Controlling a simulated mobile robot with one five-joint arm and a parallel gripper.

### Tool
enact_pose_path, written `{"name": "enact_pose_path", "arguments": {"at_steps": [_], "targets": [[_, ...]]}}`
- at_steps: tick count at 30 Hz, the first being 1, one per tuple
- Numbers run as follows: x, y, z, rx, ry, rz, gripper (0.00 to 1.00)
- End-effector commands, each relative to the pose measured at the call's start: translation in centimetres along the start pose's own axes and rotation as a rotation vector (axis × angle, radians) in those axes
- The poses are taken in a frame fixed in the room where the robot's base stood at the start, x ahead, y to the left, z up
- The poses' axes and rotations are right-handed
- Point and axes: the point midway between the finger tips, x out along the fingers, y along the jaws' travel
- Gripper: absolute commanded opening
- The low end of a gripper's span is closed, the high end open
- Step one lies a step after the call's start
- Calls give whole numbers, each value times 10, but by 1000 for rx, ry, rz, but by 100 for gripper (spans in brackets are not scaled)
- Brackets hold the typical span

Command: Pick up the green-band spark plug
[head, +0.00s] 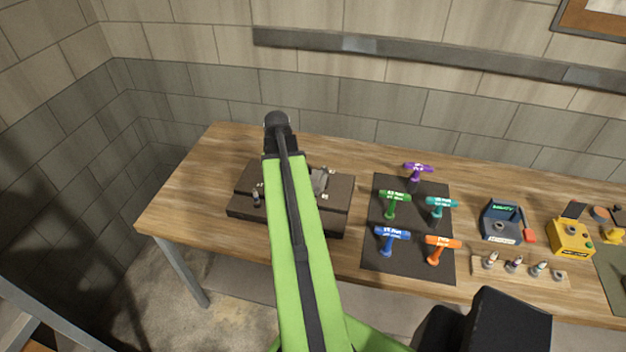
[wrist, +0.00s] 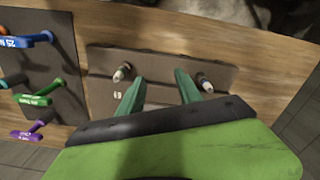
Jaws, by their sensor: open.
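My gripper (wrist: 161,76) is open and empty in the wrist view, its two green fingers over the dark engine block (wrist: 165,62). One spark plug (wrist: 122,73) stands just left of the left finger. Another spark plug (wrist: 203,80) stands just right of the right finger; I cannot make out a green band on either. In the head view my arm hides my gripper and part of the engine block (head: 240,208); one plug (head: 256,198) shows on the block's left. Several plugs stand in a wooden rack (head: 480,272); one there (head: 539,269) has a bluish-green tint.
A dark mat (head: 405,262) holds several coloured T-handle tools right of the block. A blue-grey device (head: 502,222) and a yellow box (head: 571,238) stand farther right. A wall lies behind the wooden bench (head: 185,190), whose left end is clear.

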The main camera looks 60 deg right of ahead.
Motion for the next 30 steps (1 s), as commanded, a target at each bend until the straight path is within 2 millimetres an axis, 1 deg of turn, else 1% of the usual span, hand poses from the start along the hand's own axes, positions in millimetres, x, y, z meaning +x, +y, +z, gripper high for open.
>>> {"name": "enact_pose_path", "arguments": {"at_steps": [1, 3, 4, 6, 7, 9, 11, 14, 17, 30], "targets": [[-39, 32, -5, 59, 0, 0, 42], [-54, 64, -6, 117, 0, -1, 42], [-58, 74, -7, 136, 0, -1, 42], [-64, 92, -6, 168, 0, -1, 42], [-66, 97, -6, 178, 0, -1, 42], [-66, 103, -6, 188, 0, 0, 42], [-64, 104, -6, 190, 0, 0, 42], [-58, 103, -6, 189, 0, 0, 42], [-46, 102, -6, 188, 0, 0, 42], [45, 102, -6, 186, 0, 0, 42]]}}
